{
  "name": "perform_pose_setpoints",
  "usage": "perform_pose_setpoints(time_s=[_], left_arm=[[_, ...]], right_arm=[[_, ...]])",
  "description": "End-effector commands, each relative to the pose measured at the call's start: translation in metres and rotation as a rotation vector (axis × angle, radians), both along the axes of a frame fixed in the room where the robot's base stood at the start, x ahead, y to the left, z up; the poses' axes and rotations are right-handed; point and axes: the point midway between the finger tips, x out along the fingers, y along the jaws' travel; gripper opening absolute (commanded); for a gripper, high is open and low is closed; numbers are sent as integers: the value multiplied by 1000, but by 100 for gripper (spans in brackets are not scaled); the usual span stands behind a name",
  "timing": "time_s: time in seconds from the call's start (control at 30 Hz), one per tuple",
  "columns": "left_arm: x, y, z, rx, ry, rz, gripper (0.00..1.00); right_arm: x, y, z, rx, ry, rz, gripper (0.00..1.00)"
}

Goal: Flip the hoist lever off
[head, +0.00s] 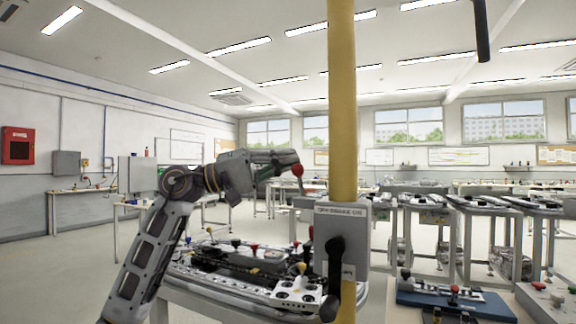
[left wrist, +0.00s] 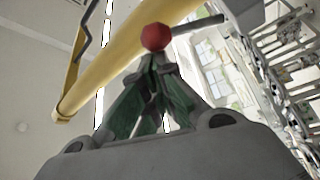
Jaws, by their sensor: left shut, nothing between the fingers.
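A grey box (head: 342,222) with a label plate is fixed to a yellow post (head: 342,100). A lever with a red ball knob (head: 298,170) stands up at the box's left side, its thin rod running down from the knob. My left gripper (head: 284,158) is shut and empty, its fingertips right by the knob. In the left wrist view the red knob (left wrist: 156,37) sits just beyond the closed green-and-grey fingers (left wrist: 152,80); whether they touch it I cannot tell. A dark rod (left wrist: 198,26) shows behind it.
A large black handle (head: 333,275) hangs on the front of the box. Below my left arm, a bench carries a track fixture (head: 230,262) with several coloured knobs. A blue-based fixture (head: 455,300) lies at the lower right. More workbenches stand behind.

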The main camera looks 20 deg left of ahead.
Motion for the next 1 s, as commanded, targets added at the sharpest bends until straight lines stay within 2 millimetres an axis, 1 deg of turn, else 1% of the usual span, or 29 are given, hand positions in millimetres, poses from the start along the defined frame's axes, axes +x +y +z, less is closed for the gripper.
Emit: perform_pose_setpoints(time_s=[0.2,0.4,0.77,1.0], left_arm=[[-3,0,0,0,0,0,0],[-3,0,0,0,0,0,0],[-3,0,0,0,0,0,0],[-6,1,6,1,0,2,0]], right_arm=[[3,2,-6,13,-14,-1,40],[0,2,-12,12,-4,-2,40],[0,2,-8,12,-7,-1,40],[-1,1,-3,5,-2,-1,40]])
